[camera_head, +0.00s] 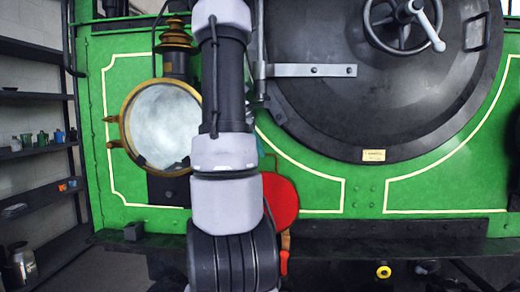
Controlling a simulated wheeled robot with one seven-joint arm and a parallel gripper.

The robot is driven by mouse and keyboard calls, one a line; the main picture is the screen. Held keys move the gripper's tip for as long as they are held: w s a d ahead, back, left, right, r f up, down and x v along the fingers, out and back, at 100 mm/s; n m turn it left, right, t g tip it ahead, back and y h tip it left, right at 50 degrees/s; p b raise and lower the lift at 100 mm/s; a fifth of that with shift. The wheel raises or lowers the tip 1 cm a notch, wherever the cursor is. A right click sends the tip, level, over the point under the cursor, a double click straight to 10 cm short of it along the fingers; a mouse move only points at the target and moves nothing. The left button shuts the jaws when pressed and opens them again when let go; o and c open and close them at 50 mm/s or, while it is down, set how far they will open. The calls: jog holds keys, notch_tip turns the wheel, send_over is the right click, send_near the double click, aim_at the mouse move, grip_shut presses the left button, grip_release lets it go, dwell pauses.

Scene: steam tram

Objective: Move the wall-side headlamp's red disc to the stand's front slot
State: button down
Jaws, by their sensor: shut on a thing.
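The headlamp (163,125) on the left, nearer the shelves, has a brass rim and a pale, whitish glass with no red on it. A red disc (282,202) shows just right of my arm, in front of the green front plate; its left part is hidden by my arm. Below it is a small brown and red piece (285,255); I cannot tell whether it belongs to the disc. My gripper is hidden behind my own arm, so its hold on the disc is not visible. I cannot make out the stand or its front slot.
The dark smokebox door (370,115) with its handwheel (400,22) fills the upper right. A dark ledge (400,228) runs below the green plate (465,185). Shelves (35,97) with small pots and cups stand at the far left. A metal jug (20,262) stands low there.

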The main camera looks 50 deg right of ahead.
jog(key=shift+f, duration=2.4)
dwell(2.0)
jog(key=c, duration=0.8)
grip_release()
jog(key=shift+c, duration=0.2)
jog(key=shift+o, duration=0.3)
jog(key=o, duration=0.4)
jog(key=shift+r, duration=0.1)
jog(key=shift+r, duration=2.9)
